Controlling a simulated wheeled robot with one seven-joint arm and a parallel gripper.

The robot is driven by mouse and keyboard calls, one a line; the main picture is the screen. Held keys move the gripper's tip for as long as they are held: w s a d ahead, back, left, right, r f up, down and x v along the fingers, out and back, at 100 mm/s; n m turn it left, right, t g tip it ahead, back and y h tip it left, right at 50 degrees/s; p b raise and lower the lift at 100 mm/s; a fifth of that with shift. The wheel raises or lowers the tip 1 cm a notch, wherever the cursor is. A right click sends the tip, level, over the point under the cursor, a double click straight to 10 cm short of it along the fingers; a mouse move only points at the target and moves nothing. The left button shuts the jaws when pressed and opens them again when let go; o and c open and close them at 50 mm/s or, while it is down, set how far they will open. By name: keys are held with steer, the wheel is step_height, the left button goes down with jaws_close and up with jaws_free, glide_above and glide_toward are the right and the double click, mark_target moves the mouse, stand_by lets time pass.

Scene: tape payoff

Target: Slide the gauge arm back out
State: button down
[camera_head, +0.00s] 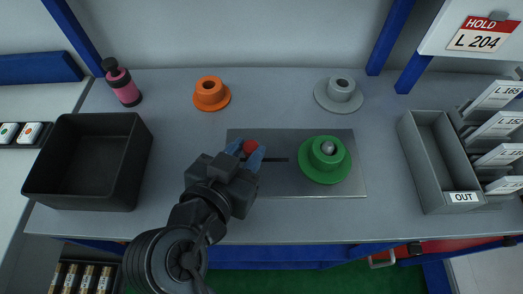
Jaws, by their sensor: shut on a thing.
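The gauge arm shows as a red knob (250,147) at the left end of a dark slot in a grey metal plate (310,188). My gripper (246,152) is shut on the red knob, its blue fingertips on either side of it. To the right on the plate sits a green flanged hub (325,160) with a grey rounded pin top in its middle. The slot runs from the knob toward the hub. My gripper hides the plate's lower left part and whatever lies under the knob.
An orange hub (210,94) and a grey hub (338,94) stand behind the plate. A black bin (131,190) is at left, with a pink bottle (123,86) behind it. A grey tray marked OUT (421,164) is at right. A sign reads HOLD, L 204 (483,33).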

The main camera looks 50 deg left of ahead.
steer(key=shift+s+a, duration=0.15)
steer(key=shift+s, duration=0.1)
steer(key=c, duration=1.1)
jaws_free()
steer(key=shift+s, duration=0.1)
steer(key=shift+b+v, duration=0.5)
steer(key=shift+v, duration=3.3)
